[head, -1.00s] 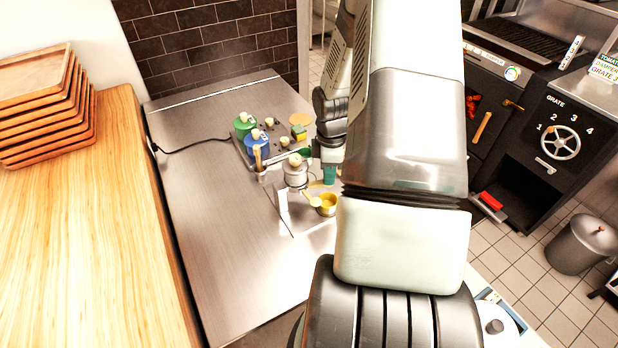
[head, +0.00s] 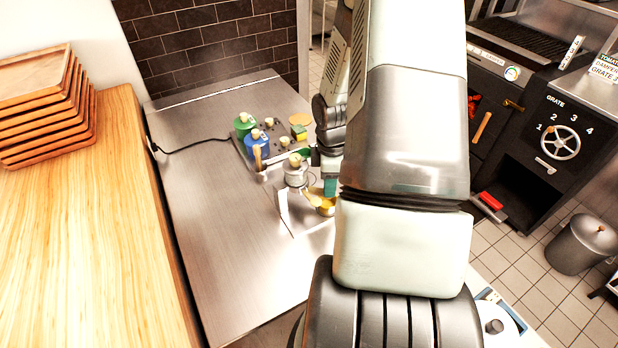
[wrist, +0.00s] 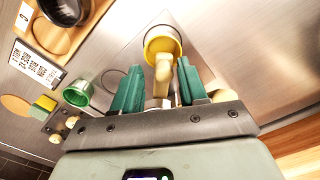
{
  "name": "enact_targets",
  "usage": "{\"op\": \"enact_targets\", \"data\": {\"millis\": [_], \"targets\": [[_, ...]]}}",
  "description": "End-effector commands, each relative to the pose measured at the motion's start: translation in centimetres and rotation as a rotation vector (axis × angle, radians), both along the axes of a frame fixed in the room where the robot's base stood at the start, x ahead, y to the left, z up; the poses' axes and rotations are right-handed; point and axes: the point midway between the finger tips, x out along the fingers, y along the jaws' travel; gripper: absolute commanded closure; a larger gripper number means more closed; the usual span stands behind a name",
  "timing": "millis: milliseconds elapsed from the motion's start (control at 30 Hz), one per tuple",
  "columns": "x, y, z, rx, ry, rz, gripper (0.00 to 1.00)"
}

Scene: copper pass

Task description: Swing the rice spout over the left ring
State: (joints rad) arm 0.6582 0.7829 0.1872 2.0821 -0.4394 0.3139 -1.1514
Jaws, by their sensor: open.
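A yellow cup-like piece (wrist: 162,42) with a cream handle (wrist: 163,70) is in the wrist view; I take it for the rice spout, but cannot be sure. It also shows in the head view (head: 326,209), partly covered by my gripper. My gripper (wrist: 160,67) is open, its green fingers on either side of the handle. I cannot tell whether they touch it. In the head view my gripper (head: 330,187) is low over the steel counter. A thin dark ring (wrist: 112,82) shows on the counter in the wrist view; I cannot tell whether it is the left ring.
A grey lidded container (head: 295,174) stands close by. Blue (head: 257,147) and green (head: 244,125) pots stand behind it. A green cup (wrist: 77,94) and a printed card (wrist: 38,66) are left in the wrist view. The steel counter (head: 225,235) is clear at front left.

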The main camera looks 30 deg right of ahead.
Motion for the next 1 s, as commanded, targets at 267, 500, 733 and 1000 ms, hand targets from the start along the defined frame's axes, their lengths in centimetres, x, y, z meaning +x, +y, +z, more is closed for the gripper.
{"op": "enact_targets", "data": {"millis": [267,500,733,1000], "targets": [[0.0,0.0,2.3,-0.001,-0.002,-0.001,0.57],[0.0,0.0,4.2,-0.002,-0.003,0.0,0.57],[0.0,0.0,5.6,-0.001,-0.001,-0.001,0.57],[0.0,0.0,5.7,0.0,0.0,0.0,0.57]]}}
